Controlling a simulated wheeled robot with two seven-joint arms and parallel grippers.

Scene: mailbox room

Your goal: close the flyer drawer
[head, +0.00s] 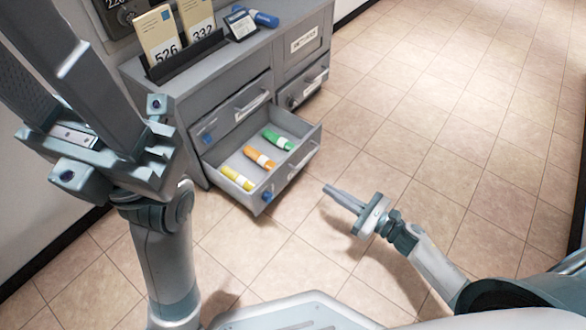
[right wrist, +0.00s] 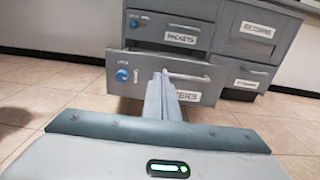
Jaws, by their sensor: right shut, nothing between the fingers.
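The flyer drawer (head: 238,158) is pulled out of the lower left of the grey cabinet in the head view. Yellow (head: 237,179), orange (head: 258,157) and green (head: 277,140) rolls lie inside it. In the right wrist view its front (right wrist: 208,92) has a bar handle, a blue round knob and a label partly hidden by my fingers. My right gripper (head: 328,190) is shut and empty, in front of the drawer front and apart from it in the head view; its fingers (right wrist: 163,76) point at the front. My left gripper (head: 60,50) is raised at the left, fingertips partly cut off.
The cabinet (head: 165,82) has other drawers that look closed, including one labelled PACKETS (right wrist: 181,38). Number cards in a black holder (head: 185,58), a small sign (head: 240,25) and a blue roll (head: 263,18) stand on top. The tiled floor (head: 420,110) to the right is clear.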

